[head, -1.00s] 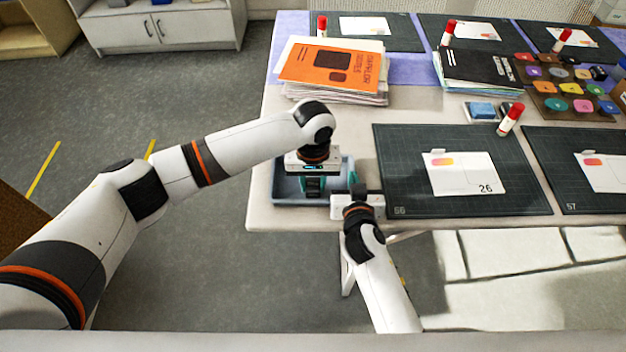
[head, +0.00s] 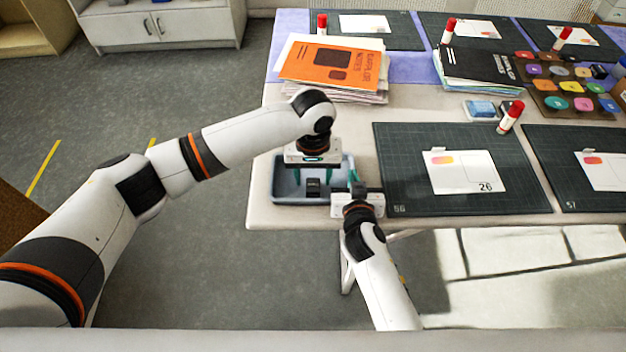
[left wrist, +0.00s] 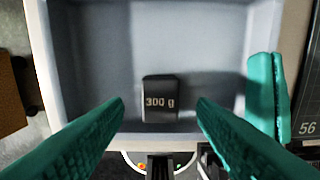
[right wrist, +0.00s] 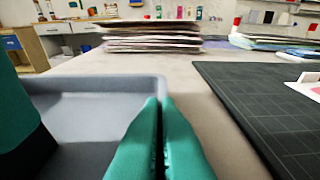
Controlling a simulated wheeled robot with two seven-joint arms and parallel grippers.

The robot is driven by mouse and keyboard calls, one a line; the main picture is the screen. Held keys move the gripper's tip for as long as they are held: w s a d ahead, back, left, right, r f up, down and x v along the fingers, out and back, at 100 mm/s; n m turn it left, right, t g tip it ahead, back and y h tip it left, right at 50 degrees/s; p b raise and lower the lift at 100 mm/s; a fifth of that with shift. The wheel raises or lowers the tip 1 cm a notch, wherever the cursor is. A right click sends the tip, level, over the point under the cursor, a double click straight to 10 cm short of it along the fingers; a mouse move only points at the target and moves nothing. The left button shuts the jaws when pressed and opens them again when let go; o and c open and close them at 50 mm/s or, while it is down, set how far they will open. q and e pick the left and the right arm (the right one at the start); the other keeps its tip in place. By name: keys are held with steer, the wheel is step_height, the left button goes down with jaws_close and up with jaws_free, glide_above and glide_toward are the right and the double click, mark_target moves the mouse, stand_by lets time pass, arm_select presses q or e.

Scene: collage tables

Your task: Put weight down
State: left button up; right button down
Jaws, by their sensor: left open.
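The weight is a small black block (left wrist: 160,98) marked "300 g". It stands in the grey-blue tray (left wrist: 95,45), near the tray's near wall; in the head view the weight (head: 313,188) shows below my left gripper (head: 312,176). In the left wrist view my left gripper's teal fingers (left wrist: 160,115) are spread wide on either side of the weight, clear of it. My right gripper (right wrist: 160,120) has its teal fingers together with only a thin dark gap, beside the tray's right wall. Nothing shows between them.
A dark cutting mat (head: 405,160) with a white card (head: 465,172) lies right of the tray. A stack of booklets with an orange cover (head: 335,66) lies behind it. A glue stick (head: 510,117) stands near the mat's far edge.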

mark_target(313, 185)
arm_select(q)
step_height(313, 185, up, 10)
stand_by(0.3)
arm_select(e)
steer(key=c, duration=1.6)
jaws_free()
steer(key=shift+s, duration=0.1)
arm_select(q)
steer(key=shift+f+b, duration=0.35)
steer(key=shift+b, duration=0.05)
arm_select(e)
steer(key=v, duration=1.2)
